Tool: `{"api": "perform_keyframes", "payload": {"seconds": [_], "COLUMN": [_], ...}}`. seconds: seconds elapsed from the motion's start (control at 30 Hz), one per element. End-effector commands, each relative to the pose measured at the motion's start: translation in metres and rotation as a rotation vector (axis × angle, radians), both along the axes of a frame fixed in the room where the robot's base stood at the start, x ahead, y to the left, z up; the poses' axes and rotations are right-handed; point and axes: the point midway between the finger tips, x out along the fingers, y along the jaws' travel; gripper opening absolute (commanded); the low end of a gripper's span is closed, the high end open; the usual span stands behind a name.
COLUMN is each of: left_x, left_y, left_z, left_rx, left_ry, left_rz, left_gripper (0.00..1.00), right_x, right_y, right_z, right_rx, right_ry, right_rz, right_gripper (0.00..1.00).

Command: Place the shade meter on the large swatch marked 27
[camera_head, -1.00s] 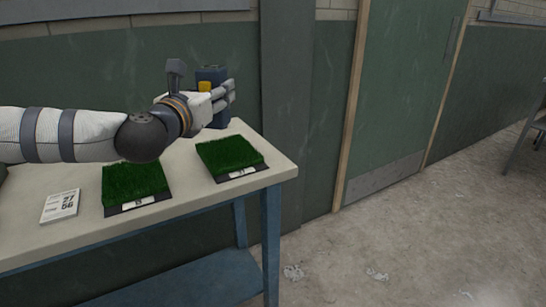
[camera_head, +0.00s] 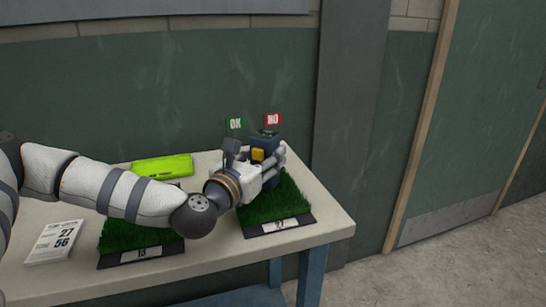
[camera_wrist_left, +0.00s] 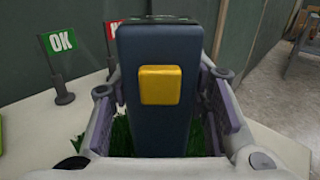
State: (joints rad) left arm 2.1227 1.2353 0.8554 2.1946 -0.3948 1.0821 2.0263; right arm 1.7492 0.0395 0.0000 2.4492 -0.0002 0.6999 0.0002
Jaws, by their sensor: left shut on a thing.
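The shade meter (camera_head: 264,146) is a dark blue upright block with a yellow button. My left gripper (camera_head: 268,165) is shut on it, and it also fills the middle of the left wrist view (camera_wrist_left: 165,120), between the fingers. It is over the back part of the right-hand turf swatch (camera_head: 285,203), whose front label seems to read 27. The meter's lower end is hidden by my fingers, so I cannot tell whether it touches the grass. Another swatch (camera_head: 125,238), its label small and apparently in the teens, lies to the left, partly behind my arm. My right gripper is not in view.
A white card (camera_head: 55,243) reading 27 and 56 lies at the table's left. A bright green item (camera_head: 162,166) lies at the back. Small OK (camera_head: 235,124) and NO (camera_head: 273,119) flags stand behind the meter. Bare tabletop (camera_head: 325,222) shows right of the swatch.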

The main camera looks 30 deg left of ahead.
Motion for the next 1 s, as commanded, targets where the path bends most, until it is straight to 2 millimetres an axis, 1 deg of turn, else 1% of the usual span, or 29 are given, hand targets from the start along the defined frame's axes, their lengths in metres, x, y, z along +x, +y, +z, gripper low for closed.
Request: {"api": "perform_keyframes", "payload": {"seconds": [0.03,0.23,0.37,0.4,0.47,0.5,0.77,0.83,0.93,1.0], "left_x": [0.001,0.0,0.001,0.0,0.0,0.0,0.0,0.0,-0.013,-0.029], "left_y": [-0.001,-0.001,-0.001,-0.001,-0.001,-0.001,-0.001,-0.001,-0.001,-0.003], "left_z": [-0.012,-0.004,-0.007,-0.008,-0.007,-0.006,-0.005,0.0,-0.002,-0.001], "left_rx": [0.0,0.0,0.0,0.0,0.0,0.0,0.001,0.001,-0.002,-0.003], "left_ry": [0.007,-0.006,-0.005,-0.003,-0.005,-0.005,-0.007,-0.011,-0.007,-0.008], "left_rz": [-0.002,-0.002,-0.002,-0.002,-0.002,-0.002,-0.002,-0.002,-0.002,-0.002], "left_gripper": [0.06,0.06,0.06,0.45,0.58,0.63,0.63,0.63,0.63,0.63], "right_x": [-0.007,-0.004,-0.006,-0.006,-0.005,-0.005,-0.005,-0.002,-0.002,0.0], "right_y": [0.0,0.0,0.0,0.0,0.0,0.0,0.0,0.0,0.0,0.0], "right_z": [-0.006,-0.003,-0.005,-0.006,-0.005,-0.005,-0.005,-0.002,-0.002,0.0], "right_rx": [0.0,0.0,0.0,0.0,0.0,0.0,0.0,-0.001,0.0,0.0], "right_ry": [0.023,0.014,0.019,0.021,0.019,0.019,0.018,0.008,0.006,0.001], "right_rz": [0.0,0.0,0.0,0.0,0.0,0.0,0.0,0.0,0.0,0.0], "right_gripper": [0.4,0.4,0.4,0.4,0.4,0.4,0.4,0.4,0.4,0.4]}}
